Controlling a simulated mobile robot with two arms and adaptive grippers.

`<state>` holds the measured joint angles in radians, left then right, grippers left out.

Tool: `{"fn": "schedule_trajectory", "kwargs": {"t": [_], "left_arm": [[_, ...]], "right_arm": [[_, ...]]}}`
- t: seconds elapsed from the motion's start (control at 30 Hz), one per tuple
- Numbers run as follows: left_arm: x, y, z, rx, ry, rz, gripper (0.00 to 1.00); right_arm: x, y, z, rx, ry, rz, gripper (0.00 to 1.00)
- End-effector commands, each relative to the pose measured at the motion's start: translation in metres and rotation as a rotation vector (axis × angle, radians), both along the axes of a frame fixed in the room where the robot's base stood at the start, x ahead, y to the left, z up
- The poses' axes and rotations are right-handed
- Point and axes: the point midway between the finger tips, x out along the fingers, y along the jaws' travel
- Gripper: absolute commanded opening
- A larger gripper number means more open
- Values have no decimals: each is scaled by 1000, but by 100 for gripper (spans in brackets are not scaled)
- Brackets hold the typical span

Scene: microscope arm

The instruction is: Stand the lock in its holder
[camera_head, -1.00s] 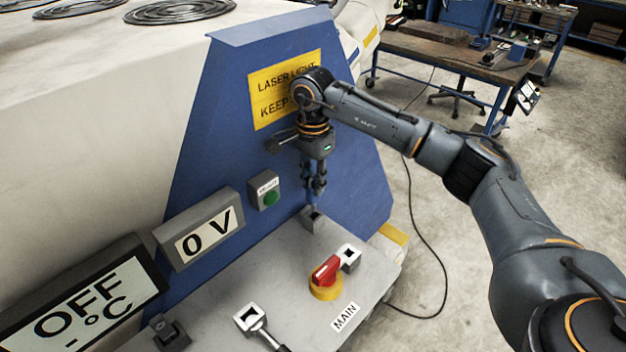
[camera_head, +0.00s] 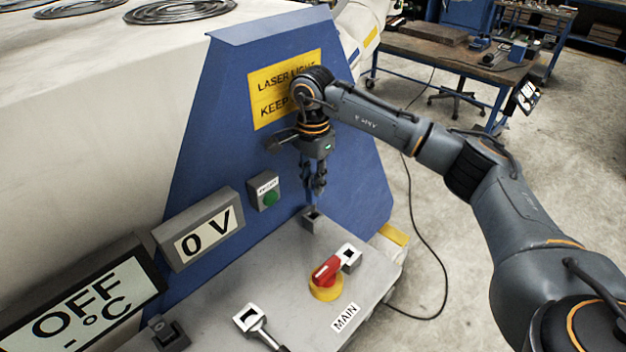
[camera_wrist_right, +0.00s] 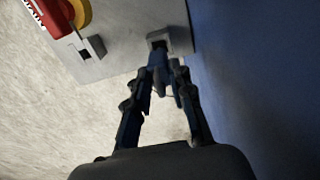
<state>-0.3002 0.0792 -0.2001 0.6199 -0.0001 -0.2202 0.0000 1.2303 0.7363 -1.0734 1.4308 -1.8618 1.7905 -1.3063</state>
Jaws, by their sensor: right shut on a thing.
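My right gripper (camera_head: 317,188) points down above a small grey square holder (camera_head: 313,219) at the back edge of the grey panel. In the right wrist view, its fingers (camera_wrist_right: 165,72) are shut on a small dark thing, apparently the lock (camera_wrist_right: 158,62). The lock's lower end is close to the holder's dark opening (camera_wrist_right: 160,44). I cannot tell whether it touches or enters the opening. Much of the lock is hidden by the fingers. My left gripper is not in view.
A red and yellow main switch (camera_head: 326,277) has a square-holed bracket (camera_head: 349,257) beside it. A white-rimmed square socket (camera_head: 248,319) and a dark holder (camera_head: 170,335) are at the front. The blue wall (camera_head: 345,195) rises close behind the gripper.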

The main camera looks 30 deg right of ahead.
Motion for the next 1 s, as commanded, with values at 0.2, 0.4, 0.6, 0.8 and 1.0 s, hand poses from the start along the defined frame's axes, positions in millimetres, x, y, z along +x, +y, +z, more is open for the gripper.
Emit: {"fn": "schedule_trajectory", "kwargs": {"t": [0.2,0.4,0.6,0.8,1.0], "left_arm": [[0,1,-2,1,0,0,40],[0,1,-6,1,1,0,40],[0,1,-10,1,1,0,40],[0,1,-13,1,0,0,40],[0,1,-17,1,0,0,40]], "right_arm": [[0,0,-3,0,0,0,0],[0,0,-8,0,0,0,0],[0,0,-13,0,0,0,0],[0,0,-18,0,1,0,0],[0,0,-23,0,1,0,0]]}}
